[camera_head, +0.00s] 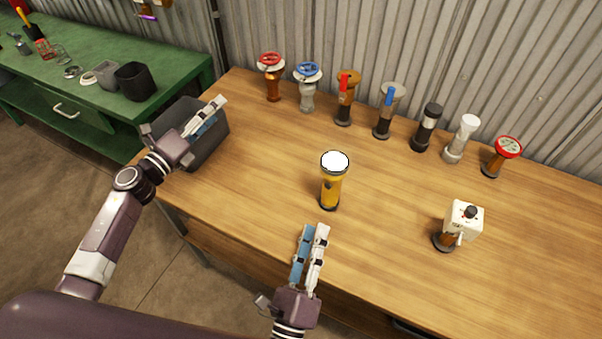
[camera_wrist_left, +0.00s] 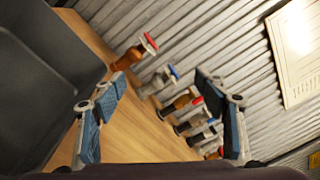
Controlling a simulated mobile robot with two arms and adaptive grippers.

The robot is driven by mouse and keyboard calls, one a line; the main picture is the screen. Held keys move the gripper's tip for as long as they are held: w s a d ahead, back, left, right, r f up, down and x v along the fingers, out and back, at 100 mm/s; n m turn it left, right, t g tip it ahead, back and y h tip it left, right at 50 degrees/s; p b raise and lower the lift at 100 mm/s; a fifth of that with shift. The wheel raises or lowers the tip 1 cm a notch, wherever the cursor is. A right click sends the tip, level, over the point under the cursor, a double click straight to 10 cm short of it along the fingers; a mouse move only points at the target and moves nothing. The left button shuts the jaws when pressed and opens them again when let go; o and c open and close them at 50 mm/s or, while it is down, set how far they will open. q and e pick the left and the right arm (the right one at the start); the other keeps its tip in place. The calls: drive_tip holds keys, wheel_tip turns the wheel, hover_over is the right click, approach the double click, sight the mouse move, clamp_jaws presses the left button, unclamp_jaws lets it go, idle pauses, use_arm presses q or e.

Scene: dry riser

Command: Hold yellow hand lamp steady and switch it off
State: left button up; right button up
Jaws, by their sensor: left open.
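The yellow hand lamp (camera_head: 331,189) stands upright on the wooden workbench near its front middle. Its white lens faces up and looks bright; a dark switch shows on its side. My right gripper (camera_head: 314,229) is open and empty, just in front of the lamp and apart from it, with its fingers pointing towards it. My left gripper (camera_head: 213,113) is open and empty over the dark bin at the bench's left end, well away from the lamp. Its spread fingers also show in the left wrist view (camera_wrist_left: 163,88), where the lamp is not in view.
Several valves and fittings stand along the back of the workbench (camera_head: 260,165), from a red-wheeled one (camera_head: 271,82) to a red-topped one (camera_head: 506,151). A white box on a stand (camera_head: 463,220) is at the right. The dark bin (camera_head: 207,148) is at the left end. Bench around the lamp is clear.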

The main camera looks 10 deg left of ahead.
use_arm(q)
drive_tip(key=s+d+m+g+h, duration=0.3)
drive_tip(key=s+d+m+h, duration=0.3)
drive_tip(key=d+m, duration=0.65)
drive_tip(key=m+g+h, duration=0.3)
drive_tip(key=m+g, duration=0.2)
drive_tip(key=m, duration=0.1)
approach(334, 165)
drive_tip(key=w+d, duration=0.1)
drive_tip(key=w+d+f, duration=0.1)
drive_tip(key=shift+w+d, duration=0.2)
drive_tip(key=shift+d, duration=0.1)
drive_tip(key=x, duration=0.7)
drive_tip(key=shift+w+f, duration=0.15)
drive_tip(key=shift+w, duration=0.05)
drive_tip(key=shift+c, duration=0.4)
drive_tip(key=c, duration=1.4)
use_arm(e)
drive_tip(key=shift+c, duration=0.3)
use_arm(q)
drive_tip(key=shift+c, duration=0.2)
use_arm(e)
clamp_jaws()
